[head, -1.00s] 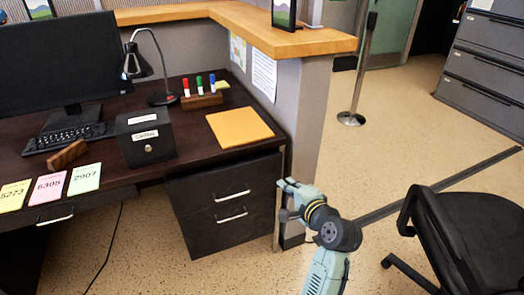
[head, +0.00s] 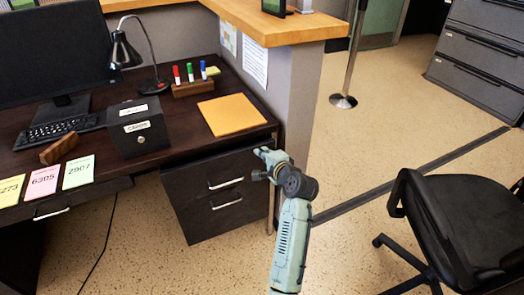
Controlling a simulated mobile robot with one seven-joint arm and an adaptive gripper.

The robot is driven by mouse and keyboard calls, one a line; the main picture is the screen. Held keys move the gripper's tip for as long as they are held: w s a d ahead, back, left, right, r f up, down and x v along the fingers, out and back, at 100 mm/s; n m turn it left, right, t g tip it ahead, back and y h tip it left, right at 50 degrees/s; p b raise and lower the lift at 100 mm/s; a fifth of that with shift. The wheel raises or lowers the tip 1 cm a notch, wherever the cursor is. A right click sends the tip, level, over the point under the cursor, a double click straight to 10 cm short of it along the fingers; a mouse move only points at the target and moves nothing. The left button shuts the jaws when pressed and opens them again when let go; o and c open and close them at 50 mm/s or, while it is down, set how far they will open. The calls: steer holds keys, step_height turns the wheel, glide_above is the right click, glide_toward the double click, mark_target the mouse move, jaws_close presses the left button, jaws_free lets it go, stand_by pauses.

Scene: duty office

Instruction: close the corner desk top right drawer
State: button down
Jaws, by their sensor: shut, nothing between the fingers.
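The corner desk (head: 100,165) has a dark wood top. Its top right drawer (head: 190,178), dark with a silver bar handle (head: 226,183), is under the desk's right end. A lower drawer (head: 200,222) with a like handle is below it. I cannot tell exactly how far the top drawer stands out from the desk. My gripper (head: 263,153) is shut and empty, at the upper right corner of the top drawer's front, right of the handle. It hides part of that corner; I cannot tell whether it touches.
An orange folder (head: 230,114), a black box (head: 138,128), a lamp (head: 122,50) and markers (head: 192,80) are on the desk. A partition (head: 297,90) rises behind its right end. A black chair (head: 450,220) is at right. The floor in front of the drawers is clear.

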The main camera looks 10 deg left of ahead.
mark_target(257, 144)
steer(key=shift+w+a, duration=0.15)
steer(key=shift+w, duration=0.1)
steer(key=w+a, duration=0.1)
steer(key=w, duration=0.1)
steer(key=w+a, duration=0.1)
steer(key=w, duration=0.1)
steer(key=shift+a, duration=0.4)
steer(key=shift+d, duration=0.1)
